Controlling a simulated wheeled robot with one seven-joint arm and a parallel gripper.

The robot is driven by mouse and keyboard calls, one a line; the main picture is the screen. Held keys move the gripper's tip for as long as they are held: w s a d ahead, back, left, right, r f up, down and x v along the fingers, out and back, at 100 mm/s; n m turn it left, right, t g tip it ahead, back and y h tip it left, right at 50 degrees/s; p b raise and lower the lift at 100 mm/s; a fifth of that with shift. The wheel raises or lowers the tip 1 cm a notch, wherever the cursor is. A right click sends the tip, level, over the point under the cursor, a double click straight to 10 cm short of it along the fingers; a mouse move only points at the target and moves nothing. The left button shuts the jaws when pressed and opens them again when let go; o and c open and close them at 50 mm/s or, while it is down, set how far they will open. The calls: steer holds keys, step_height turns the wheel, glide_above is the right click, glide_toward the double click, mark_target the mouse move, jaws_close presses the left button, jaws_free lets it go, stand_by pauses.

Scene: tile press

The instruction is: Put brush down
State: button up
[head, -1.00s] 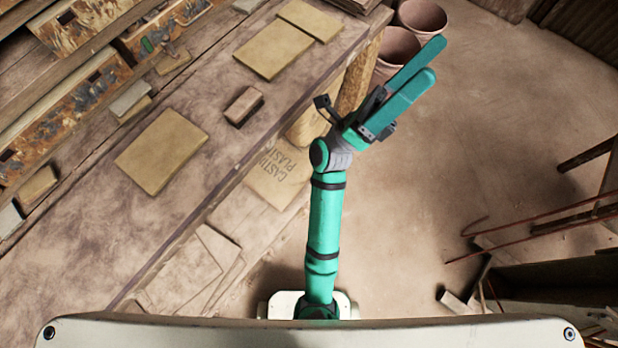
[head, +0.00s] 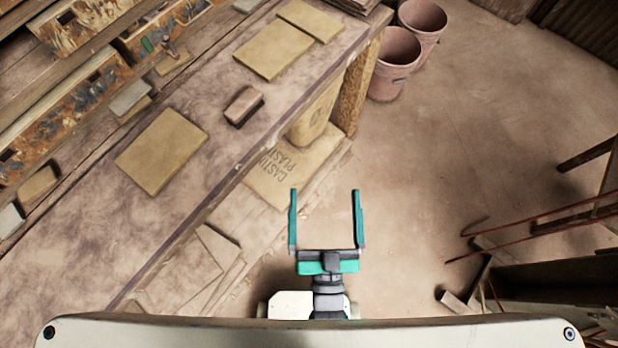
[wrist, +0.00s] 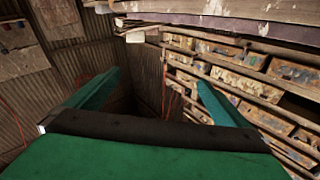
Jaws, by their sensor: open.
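The brush (head: 243,105), a brown block with a dark underside, lies on the wooden workbench (head: 85,255) near its right edge, between two tan square tiles. My gripper (head: 325,190) is open and empty, with its two green fingers wide apart. It is over the floor side of the bench, close to my body, well below and to the right of the brush in the head view. In the wrist view the open fingers (wrist: 158,78) have nothing between them, and I cannot see the brush there.
Tan tiles (head: 162,152) and (head: 273,50) lie on the bench. Casting plaster bags (head: 290,172) sit beneath its edge. Pink buckets (head: 396,62) stand at the top. A dark rack (head: 560,255) stands at right.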

steer(key=s+a+f+n+g, duration=0.1)
steer(key=s+a+f+g, duration=0.2)
steer(key=s+f, duration=0.3)
steer(key=s+g, duration=0.1)
steer(key=s, duration=0.2)
steer(key=shift+a+f+n, duration=0.25)
steer(key=shift+n, duration=0.15)
steer(key=shift+s, duration=0.1)
